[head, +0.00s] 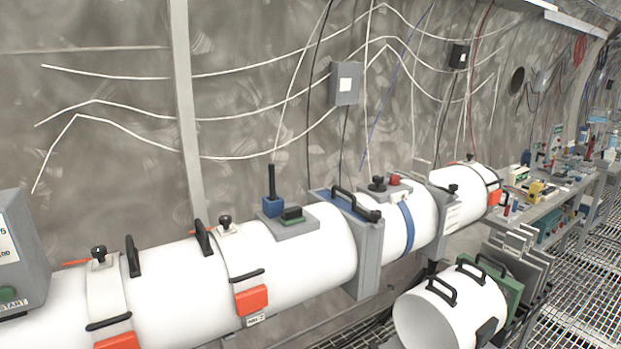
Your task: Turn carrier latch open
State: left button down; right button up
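A long white cylinder runs along the wall, with a strap band (105,287) and a second band (240,250) around it. Each band has a black knob on top, a black bar, and an orange-red block, one at the lower left (117,341) and one near the middle (251,300). A separate short white cylinder (425,318) with black handles sits at the lower right, with a black block (487,331) on its side. I cannot tell which of these parts is the carrier latch, or whether it is open. Neither of my grippers is in view.
A grey box with a green start button (8,294) stands at the far left. A grey flange (369,260) divides the long cylinder. A cluttered bench (545,207) lies at the right, beside a metal grating floor (590,290).

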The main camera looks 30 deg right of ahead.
aim_at(452, 188)
jog(key=z, duration=1.9)
jog(key=i+l+z, duration=0.15)
jog(key=i+z, duration=0.15)
jog(key=i, duration=0.3)
